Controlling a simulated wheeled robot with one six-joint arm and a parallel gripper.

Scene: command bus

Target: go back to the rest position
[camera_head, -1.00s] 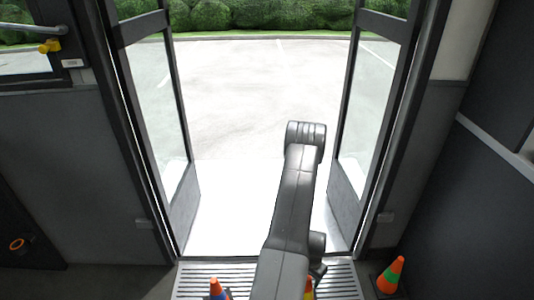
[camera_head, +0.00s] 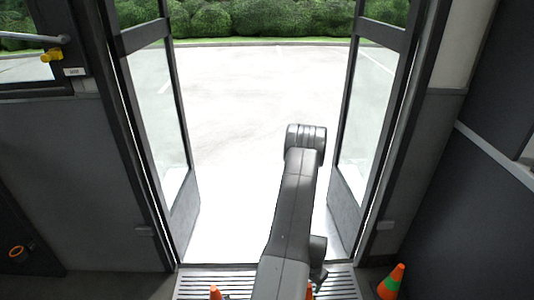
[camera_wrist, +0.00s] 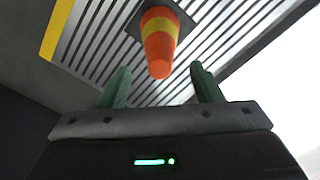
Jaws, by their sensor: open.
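My gripper (camera_wrist: 158,88) shows in the wrist view with its two green fingers spread apart and nothing between them. An orange cone with a yellow band (camera_wrist: 160,42) stands on the ribbed floor plate ahead of the fingers, apart from them. In the head view my arm reaches out over the doorway, and the gripper itself is hidden there.
The double doors stand open, with a left leaf (camera_head: 160,130) and a right leaf (camera_head: 368,120). The ribbed step (camera_head: 215,283) lies at the sill. An orange and green cone (camera_head: 392,281) stands at the right. Another cone tip (camera_head: 215,292) shows at the bottom edge.

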